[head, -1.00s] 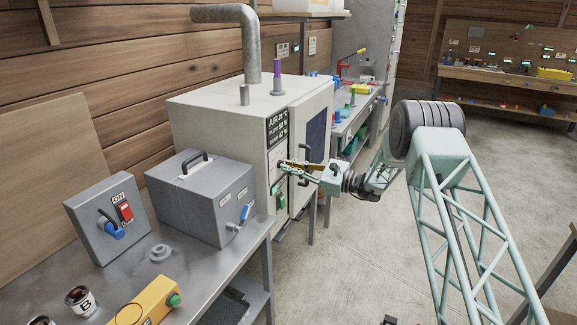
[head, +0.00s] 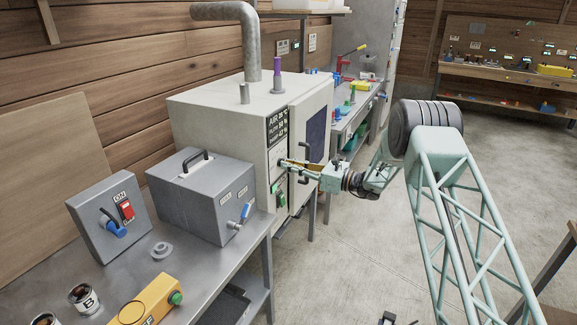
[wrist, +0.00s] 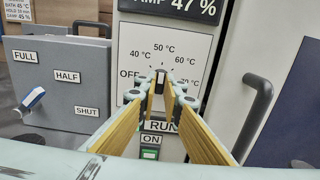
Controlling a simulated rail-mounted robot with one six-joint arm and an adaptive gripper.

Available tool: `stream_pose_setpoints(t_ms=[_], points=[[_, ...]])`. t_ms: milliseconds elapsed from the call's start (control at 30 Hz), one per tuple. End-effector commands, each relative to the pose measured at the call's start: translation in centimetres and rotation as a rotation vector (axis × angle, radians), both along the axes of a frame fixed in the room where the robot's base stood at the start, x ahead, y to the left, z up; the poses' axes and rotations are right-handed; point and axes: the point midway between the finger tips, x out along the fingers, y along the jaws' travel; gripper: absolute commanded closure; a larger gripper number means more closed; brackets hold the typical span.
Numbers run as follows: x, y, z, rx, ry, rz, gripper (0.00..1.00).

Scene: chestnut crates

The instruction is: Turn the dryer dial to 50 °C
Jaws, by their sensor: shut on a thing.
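The dryer (head: 215,112) is a cream cabinet with a display panel on its front. In the wrist view its white dial plate (wrist: 190,48) reads OFF, 40, 50, 60 and 70 °C around an arc. The dark dial knob (wrist: 160,74) shows below the 50 °C label, mostly hidden by the fingertips, so its exact pointing cannot be read. My gripper (wrist: 160,88) is shut on the dial knob, one finger on each side. In the head view my gripper (head: 284,164) reaches the dryer front from the right.
Below the dial are a RUN label and a green ON switch (wrist: 149,154). A dark door handle (wrist: 254,108) stands close on the right. A grey box (head: 200,200) with FULL, HALF and SHUT labels and a blue-tipped lever stands left.

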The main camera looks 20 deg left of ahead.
Motion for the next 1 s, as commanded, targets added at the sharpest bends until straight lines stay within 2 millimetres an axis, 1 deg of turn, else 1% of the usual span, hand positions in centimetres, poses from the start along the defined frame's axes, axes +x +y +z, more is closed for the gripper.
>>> stream_pose_setpoints(t_ms=[67,100,200,233,667,867,1000], points=[[0.0,0.0,0.0,0.000,0.000,0.000,1.00],[0.0,0.0,0.0,0.000,0.000,0.000,0.89],[0.0,0.0,0.0,0.000,0.000,0.000,0.80],[0.0,0.0,0.0,0.000,0.000,0.000,0.78],[0.0,-0.3,0.0,0.000,-0.001,0.000,0.78],[-0.1,-1.5,0.0,0.001,-0.001,-0.001,0.78],[-0.2,-3.2,0.0,-0.001,0.000,-0.002,0.78]])
